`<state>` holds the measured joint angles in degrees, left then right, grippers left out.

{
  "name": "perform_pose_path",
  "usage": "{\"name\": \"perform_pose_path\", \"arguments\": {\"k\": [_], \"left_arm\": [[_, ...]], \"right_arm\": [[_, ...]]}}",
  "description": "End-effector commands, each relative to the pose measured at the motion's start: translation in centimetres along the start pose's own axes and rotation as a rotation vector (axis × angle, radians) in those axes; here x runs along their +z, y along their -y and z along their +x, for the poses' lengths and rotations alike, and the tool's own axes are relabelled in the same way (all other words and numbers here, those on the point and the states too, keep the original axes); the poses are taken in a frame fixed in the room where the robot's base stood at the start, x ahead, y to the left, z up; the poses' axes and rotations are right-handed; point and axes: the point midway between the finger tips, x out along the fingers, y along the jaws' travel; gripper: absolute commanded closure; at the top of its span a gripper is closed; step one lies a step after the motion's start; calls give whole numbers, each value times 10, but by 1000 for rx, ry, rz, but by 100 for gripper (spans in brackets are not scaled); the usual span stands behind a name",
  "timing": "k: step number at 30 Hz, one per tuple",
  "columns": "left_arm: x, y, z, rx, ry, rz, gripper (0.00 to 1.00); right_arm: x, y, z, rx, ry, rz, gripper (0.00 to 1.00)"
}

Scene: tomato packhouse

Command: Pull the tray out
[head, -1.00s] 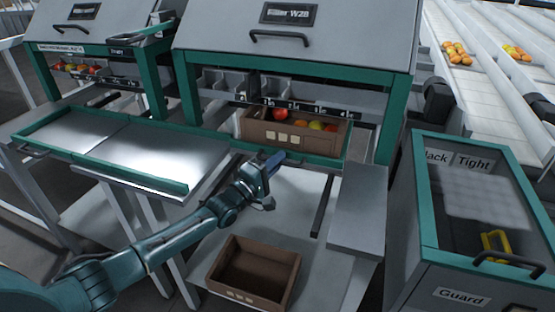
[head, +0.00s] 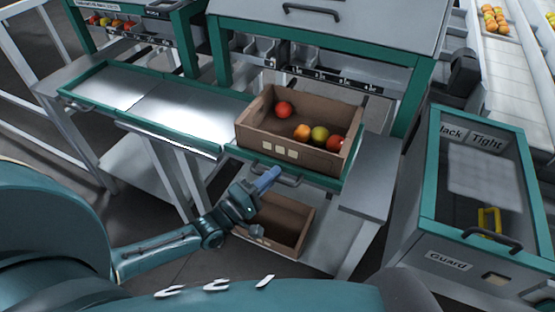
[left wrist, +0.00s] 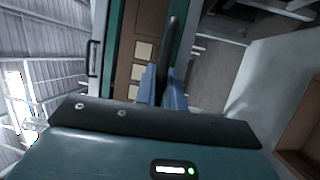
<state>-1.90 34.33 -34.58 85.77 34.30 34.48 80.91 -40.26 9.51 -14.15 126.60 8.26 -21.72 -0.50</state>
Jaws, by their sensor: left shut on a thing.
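The tray (head: 318,180) has a green rim and sits out in front of the machine under the grey hood. It carries a brown crate (head: 250,140) holding several red, orange and greenish tomatoes (head: 302,131). A dark bar handle (head: 289,180) is on the tray's front; it also shows in the left wrist view (left wrist: 174,35). My left gripper (head: 266,180) is shut on this handle, with its blue fingers around the bar (left wrist: 166,86). The fingers hide part of the handle. My right gripper is not seen.
An empty brown crate (head: 304,240) stands on the lower shelf below the tray. A grey side plate (head: 365,190) is right of it, and a green-rimmed metal table (head: 180,112) is left. A guarded bin (head: 450,265) stands at the right.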

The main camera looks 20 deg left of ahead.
Motion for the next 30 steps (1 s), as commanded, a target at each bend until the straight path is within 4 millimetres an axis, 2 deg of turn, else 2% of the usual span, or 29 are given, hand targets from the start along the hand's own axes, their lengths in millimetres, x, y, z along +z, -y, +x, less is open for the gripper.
{"name": "perform_pose_path", "arguments": {"k": [5, 15, 16, 18, 26, 30], "left_arm": [[2, -2, -7, 1, 0, 2, 100], [3, -2, -7, 2, 0, 2, 100], [3, -2, -7, 1, 0, 2, 87], [3, -2, -7, 1, 0, 2, 81], [3, -1, -8, 0, 0, 1, 81], [3, 0, -22, -3, 0, 1, 81]], "right_arm": [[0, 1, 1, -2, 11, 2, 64], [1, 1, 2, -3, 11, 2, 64], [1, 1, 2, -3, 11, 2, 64], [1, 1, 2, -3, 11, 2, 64], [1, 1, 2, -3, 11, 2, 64], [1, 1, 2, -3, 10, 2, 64]]}}
